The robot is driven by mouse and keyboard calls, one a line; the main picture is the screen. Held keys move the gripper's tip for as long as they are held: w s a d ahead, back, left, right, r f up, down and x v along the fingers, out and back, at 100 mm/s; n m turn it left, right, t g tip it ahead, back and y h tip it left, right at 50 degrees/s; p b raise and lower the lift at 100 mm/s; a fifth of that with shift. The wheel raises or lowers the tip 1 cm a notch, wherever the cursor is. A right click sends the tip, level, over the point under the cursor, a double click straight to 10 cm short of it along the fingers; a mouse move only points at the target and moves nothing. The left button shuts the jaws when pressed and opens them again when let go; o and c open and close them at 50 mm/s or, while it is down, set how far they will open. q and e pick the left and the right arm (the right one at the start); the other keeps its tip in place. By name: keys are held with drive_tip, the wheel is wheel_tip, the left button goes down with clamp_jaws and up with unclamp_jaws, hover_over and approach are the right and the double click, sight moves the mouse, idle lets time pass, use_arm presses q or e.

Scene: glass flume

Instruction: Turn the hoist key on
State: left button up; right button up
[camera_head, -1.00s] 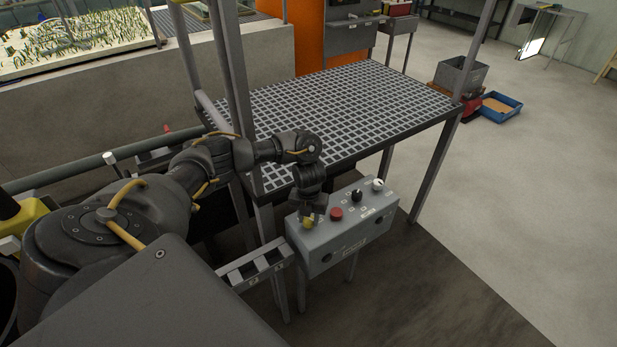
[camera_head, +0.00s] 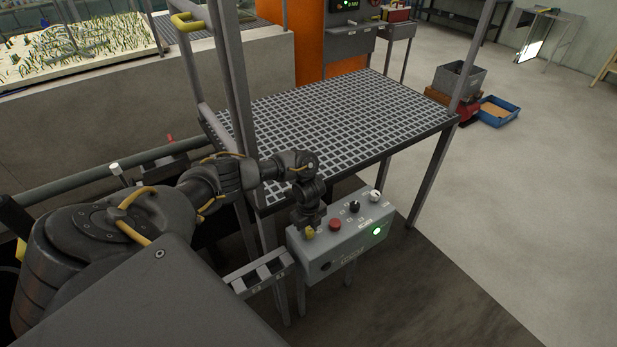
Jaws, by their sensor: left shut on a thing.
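The grey hoist control box (camera_head: 345,262) stands on a post in front of the grating platform. My left gripper (camera_head: 309,230) points down at the left end of its top, shut on the yellow hoist key (camera_head: 310,232). The gripper hides part of the key. To the right along the top are a red button (camera_head: 335,224), a black knob (camera_head: 354,206) and a white knob (camera_head: 375,195). A green lamp (camera_head: 376,231) glows on the front face; a dark round lamp (camera_head: 325,266) is at its left. My right gripper is not in view.
The grating platform (camera_head: 340,110) with dark legs stands right behind the box. A small ladder-like rack (camera_head: 262,272) is close at the box's left. A grey bin (camera_head: 458,80) and blue tray (camera_head: 498,111) lie far right. The floor at right is clear.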

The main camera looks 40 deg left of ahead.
sight(309, 229)
use_arm(q)
drive_tip(key=shift+r+n, duration=0.1)
drive_tip(key=shift+n, duration=0.6)
drive_tip(key=shift+w+n+p, duration=0.1)
drive_tip(key=shift+n+p, duration=0.2)
drive_tip(key=shift+p, duration=0.05)
drive_tip(key=o, duration=1)
drive_tip(key=shift+r, duration=5.35)
